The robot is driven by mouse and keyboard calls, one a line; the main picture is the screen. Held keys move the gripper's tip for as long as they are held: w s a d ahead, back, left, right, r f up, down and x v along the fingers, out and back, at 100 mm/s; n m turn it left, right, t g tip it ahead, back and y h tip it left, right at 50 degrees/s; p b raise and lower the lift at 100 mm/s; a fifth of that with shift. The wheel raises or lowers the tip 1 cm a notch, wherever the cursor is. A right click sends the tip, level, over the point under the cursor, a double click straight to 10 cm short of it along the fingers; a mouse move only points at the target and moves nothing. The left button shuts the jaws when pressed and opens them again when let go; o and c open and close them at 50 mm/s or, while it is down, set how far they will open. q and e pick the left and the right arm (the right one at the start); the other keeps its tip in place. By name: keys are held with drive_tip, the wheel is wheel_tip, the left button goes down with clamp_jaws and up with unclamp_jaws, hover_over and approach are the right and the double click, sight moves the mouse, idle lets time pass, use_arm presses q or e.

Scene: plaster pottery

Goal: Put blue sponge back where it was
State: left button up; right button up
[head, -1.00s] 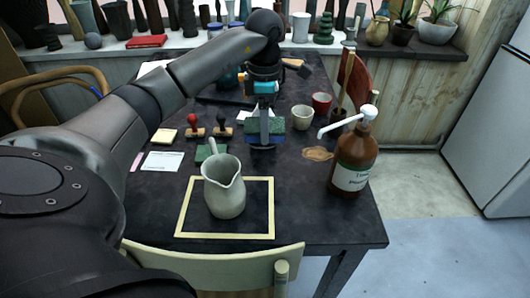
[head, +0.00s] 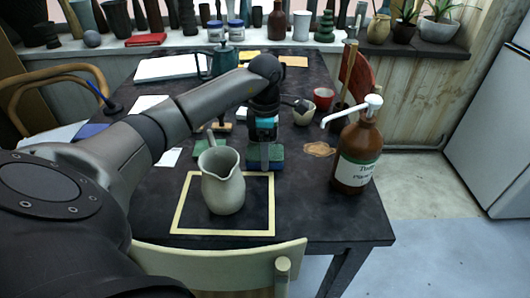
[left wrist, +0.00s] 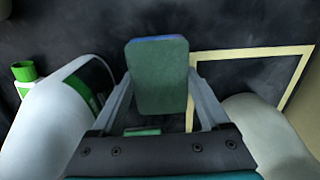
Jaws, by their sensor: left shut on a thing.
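The blue sponge (head: 262,163) has a green top layer over a blue base. My left gripper (head: 264,152) is shut on it, just behind the jug in the head view. In the left wrist view the sponge (left wrist: 158,78) sits between the two fingers (left wrist: 158,100), its green face showing and a blue edge at the top. Whether its underside touches the table cannot be told. My right gripper is not in view.
A grey jug (head: 223,185) stands inside a pale square outline (head: 180,215) close in front of the sponge. A brown pump bottle (head: 355,160) stands to the right. The table's right front is bare.

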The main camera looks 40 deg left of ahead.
use_arm(q)
drive_tip(key=shift+f, duration=0.15)
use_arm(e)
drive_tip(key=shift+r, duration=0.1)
use_arm(q)
drive_tip(key=o, duration=1.2)
drive_tip(key=shift+c, duration=0.2)
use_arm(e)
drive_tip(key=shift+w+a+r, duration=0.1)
use_arm(q)
drive_tip(key=shift+r, duration=0.55)
wheel_tip(320, 180, up, 11)
drive_tip(key=p, duration=0.4)
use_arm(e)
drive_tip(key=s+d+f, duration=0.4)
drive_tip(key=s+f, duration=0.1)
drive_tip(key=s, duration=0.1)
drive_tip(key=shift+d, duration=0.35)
use_arm(q)
drive_tip(key=shift+r, duration=0.1)
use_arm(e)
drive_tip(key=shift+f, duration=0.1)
